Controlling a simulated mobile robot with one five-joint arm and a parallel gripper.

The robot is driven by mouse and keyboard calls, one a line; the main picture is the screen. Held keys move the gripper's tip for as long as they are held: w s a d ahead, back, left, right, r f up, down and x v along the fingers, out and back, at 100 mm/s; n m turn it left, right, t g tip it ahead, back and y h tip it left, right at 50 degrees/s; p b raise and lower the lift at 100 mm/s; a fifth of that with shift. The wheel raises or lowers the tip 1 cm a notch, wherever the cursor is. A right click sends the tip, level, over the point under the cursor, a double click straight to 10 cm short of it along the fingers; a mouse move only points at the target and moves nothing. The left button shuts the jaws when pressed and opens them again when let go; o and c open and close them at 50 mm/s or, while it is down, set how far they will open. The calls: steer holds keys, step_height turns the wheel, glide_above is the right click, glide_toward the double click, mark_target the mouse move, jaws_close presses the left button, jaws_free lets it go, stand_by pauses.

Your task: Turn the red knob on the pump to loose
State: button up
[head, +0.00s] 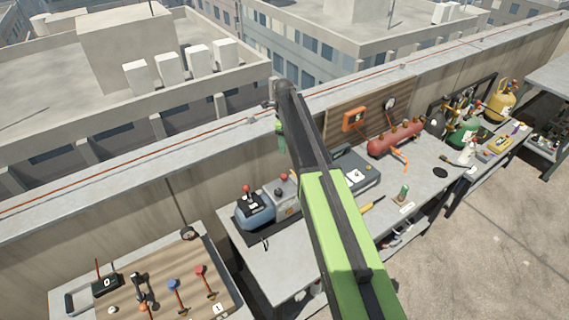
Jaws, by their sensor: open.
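The pump (256,212), a blue-grey body with a dark top, stands on the left end of the long grey workbench. A red knob (246,188) stands up from its top. A second red knob (283,177) shows on the grey part to its right; I cannot tell whether both belong to the pump. My green and black arm reaches up across the middle of the view. My gripper (281,143) hangs small beneath its far end, above and beyond the pump in the picture. It is open and apart from both knobs; the arm partly hides it.
A grey case (358,174) lies right of the pump, partly behind my arm. A red tank (394,139), a green cylinder (463,133) and a yellow cylinder (501,102) stand farther right. A tool board (190,265) is at lower left. A parapet (110,186) runs behind the bench.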

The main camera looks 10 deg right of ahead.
mark_target(284, 175)
step_height(284, 175, down, 18)
steer(key=b, duration=1.7)
steer(key=shift+b, duration=0.4)
steer(key=shift+r, duration=0.1)
jaws_close()
